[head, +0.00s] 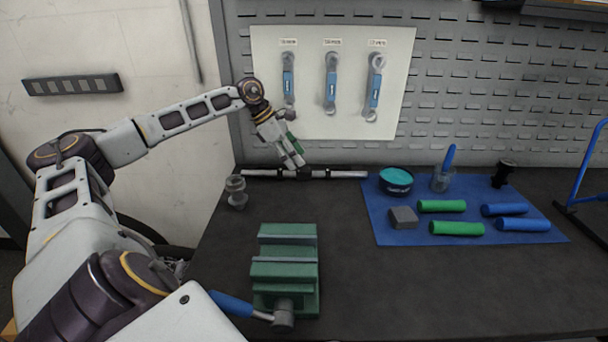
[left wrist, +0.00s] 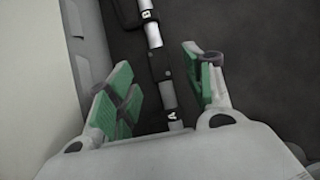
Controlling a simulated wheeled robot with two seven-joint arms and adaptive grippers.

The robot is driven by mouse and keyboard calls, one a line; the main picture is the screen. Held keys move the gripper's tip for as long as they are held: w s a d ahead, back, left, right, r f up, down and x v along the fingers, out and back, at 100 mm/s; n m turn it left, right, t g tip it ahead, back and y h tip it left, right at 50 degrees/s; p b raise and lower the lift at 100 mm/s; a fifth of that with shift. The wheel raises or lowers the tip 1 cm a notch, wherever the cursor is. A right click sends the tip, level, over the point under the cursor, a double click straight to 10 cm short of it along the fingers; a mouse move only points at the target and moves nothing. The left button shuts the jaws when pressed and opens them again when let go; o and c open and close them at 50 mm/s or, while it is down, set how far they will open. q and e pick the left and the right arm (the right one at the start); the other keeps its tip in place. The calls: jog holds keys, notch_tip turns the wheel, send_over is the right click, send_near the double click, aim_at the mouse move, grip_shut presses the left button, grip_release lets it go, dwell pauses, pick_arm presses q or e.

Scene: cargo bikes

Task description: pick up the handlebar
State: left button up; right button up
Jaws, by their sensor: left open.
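The handlebar (head: 340,174) is a straight silver tube with black sections. It lies along the back edge of the dark workbench. In the left wrist view the handlebar (left wrist: 155,40) runs lengthwise between my left gripper's two green-padded fingers, with small marks on it. My left gripper (head: 297,160) points down over the tube, near its black middle section. In the left wrist view the gripper (left wrist: 165,85) is open, with a gap beside the tube on the right. Contact with the left finger cannot be told. My right gripper is not in view.
A green vise (head: 287,255) stands in front on the workbench (head: 400,290). A blue mat (head: 387,230) at right carries green and blue grips, a grey block and a teal-topped tin (head: 396,180). Wrenches hang on a white board (head: 353,110). The front right bench area is clear.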

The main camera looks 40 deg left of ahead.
aim_at(303, 170)
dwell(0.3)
pick_arm(q)
jog(key=shift+a+b+x, duration=0.15)
jog(key=shift+b+x, duration=0.05)
jog(key=shift+x, duration=1.1)
jog(key=shift+a+b+x, duration=0.1)
jog(key=shift+b+x, duration=0.05)
jog(key=shift+x, duration=1.1)
jog(key=shift+f, duration=0.15)
jog(key=shift+c, duration=0.3)
grip_shut()
